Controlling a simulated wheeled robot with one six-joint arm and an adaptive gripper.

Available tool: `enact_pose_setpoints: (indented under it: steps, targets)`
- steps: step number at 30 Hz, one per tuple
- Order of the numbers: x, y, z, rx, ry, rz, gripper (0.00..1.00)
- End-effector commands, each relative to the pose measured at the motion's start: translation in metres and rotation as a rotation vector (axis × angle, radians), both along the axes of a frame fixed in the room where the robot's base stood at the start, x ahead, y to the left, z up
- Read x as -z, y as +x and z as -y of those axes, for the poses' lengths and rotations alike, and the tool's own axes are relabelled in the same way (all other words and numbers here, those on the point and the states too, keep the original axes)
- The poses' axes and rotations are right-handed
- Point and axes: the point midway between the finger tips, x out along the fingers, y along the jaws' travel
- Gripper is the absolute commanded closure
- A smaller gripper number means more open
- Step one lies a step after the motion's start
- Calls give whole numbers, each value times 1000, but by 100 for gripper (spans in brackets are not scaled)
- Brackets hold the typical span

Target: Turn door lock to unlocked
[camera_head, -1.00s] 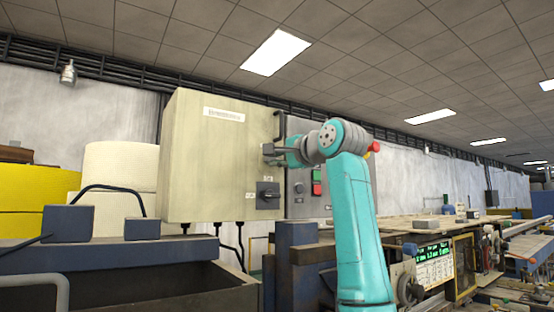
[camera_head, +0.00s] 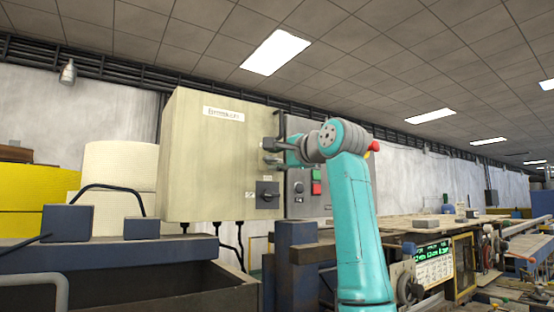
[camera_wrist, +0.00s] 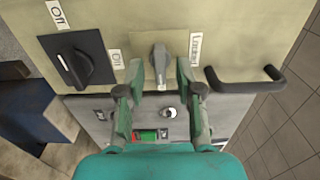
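The door lock is a grey lever-like knob (camera_wrist: 158,62) on the beige cabinet door in the wrist view. A label reading "Unlocked" (camera_wrist: 196,50) is to its right. My gripper (camera_wrist: 160,78) is open, with one teal-grey finger on each side of the knob. The knob shows between the fingertips, and I cannot tell whether either finger touches it. In the head view my gripper (camera_head: 270,152) is at the right side of the beige cabinet (camera_head: 212,160); the lock is hard to make out there.
A black rotary switch (camera_wrist: 82,62) with On and Off labels is left of the lock. A dark door handle (camera_wrist: 247,80) is to its right. A grey panel (camera_head: 304,207) with red and green buttons stands behind my gripper. Blue metalwork (camera_head: 296,240) is below.

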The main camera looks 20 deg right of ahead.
Motion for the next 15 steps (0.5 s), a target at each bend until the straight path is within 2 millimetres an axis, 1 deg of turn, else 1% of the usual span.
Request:
enact_pose_setpoints:
  steps: [9, 11, 15]
  targets:
    - [0, -3, 1, -1, -1, 0, 64]
    - [0, -8, 2, -1, -1, 0, 64]
    - [0, -28, 9, 0, -2, 3, 64]
